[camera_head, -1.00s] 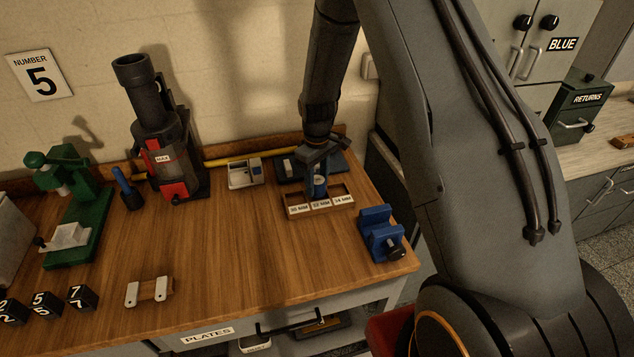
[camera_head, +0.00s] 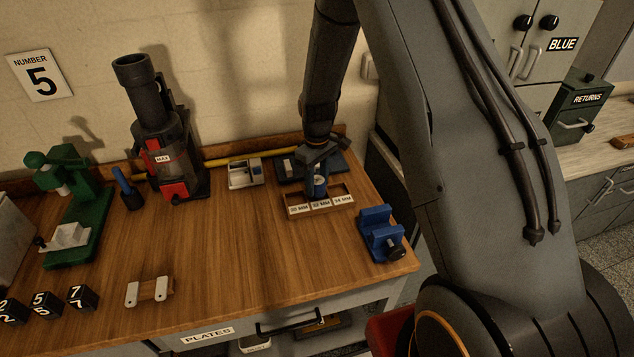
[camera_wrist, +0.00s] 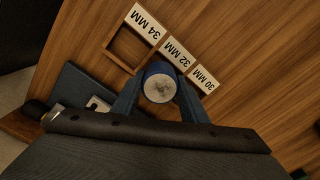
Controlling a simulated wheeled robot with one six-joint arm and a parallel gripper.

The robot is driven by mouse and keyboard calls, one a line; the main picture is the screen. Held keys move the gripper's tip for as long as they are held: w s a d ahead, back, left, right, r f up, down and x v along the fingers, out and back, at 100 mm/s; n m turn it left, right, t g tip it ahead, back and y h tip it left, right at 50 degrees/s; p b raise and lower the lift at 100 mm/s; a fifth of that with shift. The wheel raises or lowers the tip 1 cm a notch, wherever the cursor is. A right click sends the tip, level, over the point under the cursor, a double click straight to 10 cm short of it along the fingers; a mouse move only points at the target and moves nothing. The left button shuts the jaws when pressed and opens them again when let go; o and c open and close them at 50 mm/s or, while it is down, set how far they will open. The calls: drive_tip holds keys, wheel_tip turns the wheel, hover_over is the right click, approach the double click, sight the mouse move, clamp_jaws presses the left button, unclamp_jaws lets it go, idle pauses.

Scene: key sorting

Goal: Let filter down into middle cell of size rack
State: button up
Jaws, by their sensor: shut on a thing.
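The filter is a blue cylinder with a pale grey round end (camera_wrist: 159,86), and it also shows in the head view (camera_head: 319,182). My gripper (camera_head: 318,188) is shut on it, with blue fingers on either side in the wrist view (camera_wrist: 160,98). The wooden size rack (camera_head: 346,188) has cells labelled 30 MM, 32 MM and 34 MM. The filter is at the middle cell, behind the 32 MM label (camera_head: 321,203). Its lower end is hidden, so I cannot tell how deep it sits. The 34 MM cell (camera_wrist: 130,48) looks empty.
A blue vise (camera_head: 380,234) stands right of the rack near the table edge. A dark tray (camera_head: 290,172) lies behind the rack, with a small grey box (camera_head: 244,173) to its left. A black and red machine (camera_head: 170,150) stands farther left.

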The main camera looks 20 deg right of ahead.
sight(317, 179)
drive_tip(key=shift+f+b, duration=0.45)
drive_tip(key=shift+f, duration=0.4)
drive_tip(key=o, duration=1.2)
wheel_tip(317, 179, up, 7)
drive_tip(key=shift+r+b, duration=0.2)
drive_tip(key=shift+b, duration=0.95)
drive_tip(key=shift+r, duration=0.25)
